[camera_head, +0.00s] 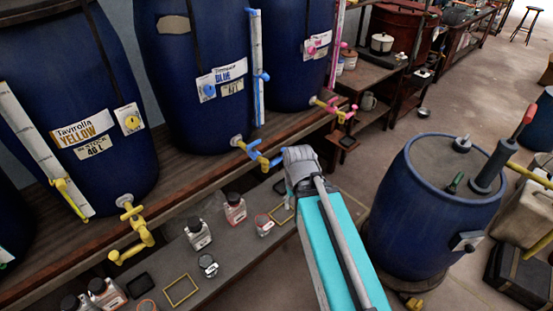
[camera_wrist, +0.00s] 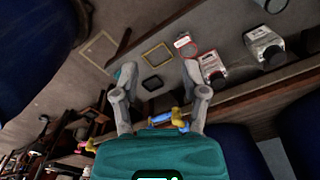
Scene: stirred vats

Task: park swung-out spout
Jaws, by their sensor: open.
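A blue spout with yellow fittings (camera_head: 257,151) sticks out low on the middle vat (camera_head: 185,115), labelled BLUE. My gripper (camera_head: 298,158) is at the end of this spout and hides part of the space beyond it. In the wrist view, my gripper (camera_wrist: 160,70) has its two grey fingers spread wide. The blue-and-yellow spout (camera_wrist: 165,118) shows between the fingers, near their base; I cannot tell whether they touch it. A yellow spout (camera_head: 137,236) hangs from the left vat, labelled YELLOW. A pink spout (camera_head: 334,108) with a yellow fitting is on the right vat.
The vats stand on a wooden bench (camera_head: 190,170). A lower grey shelf (camera_head: 228,262) carries several small bottles (camera_head: 235,209) and square frames, including a yellow frame (camera_head: 181,291). A blue drum (camera_head: 425,205) stands at the right. Open floor lies toward the upper right.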

